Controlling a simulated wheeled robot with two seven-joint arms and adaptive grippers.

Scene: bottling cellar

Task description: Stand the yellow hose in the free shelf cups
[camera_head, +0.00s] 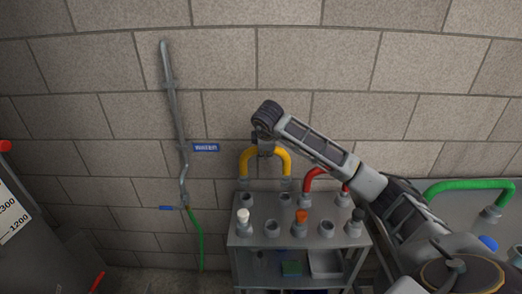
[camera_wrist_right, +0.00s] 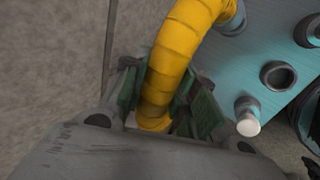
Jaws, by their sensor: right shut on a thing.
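The yellow hose (camera_head: 283,160) is a thick arch with grey end fittings pointing down, upright above the back left of the grey shelf (camera_head: 257,213). My right gripper (camera_head: 263,150) is shut on it near the top of the arch. In the right wrist view, the green-padded fingers (camera_wrist_right: 170,108) lie on both sides of the hose (camera_wrist_right: 185,40). Two empty cups, a left one (camera_head: 247,199) and a right one (camera_head: 285,198), show just in front of and below the fittings. I cannot tell whether the fittings touch the shelf. My left gripper is out of view.
A red hose (camera_head: 314,180) stands to the right, partly behind my arm. White (camera_head: 243,216), orange (camera_head: 301,216) and dark (camera_head: 357,215) plugs stand in front cups; another front cup (camera_head: 271,229) is empty. A green hose (camera_head: 470,186) stands far right. A block wall is behind.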

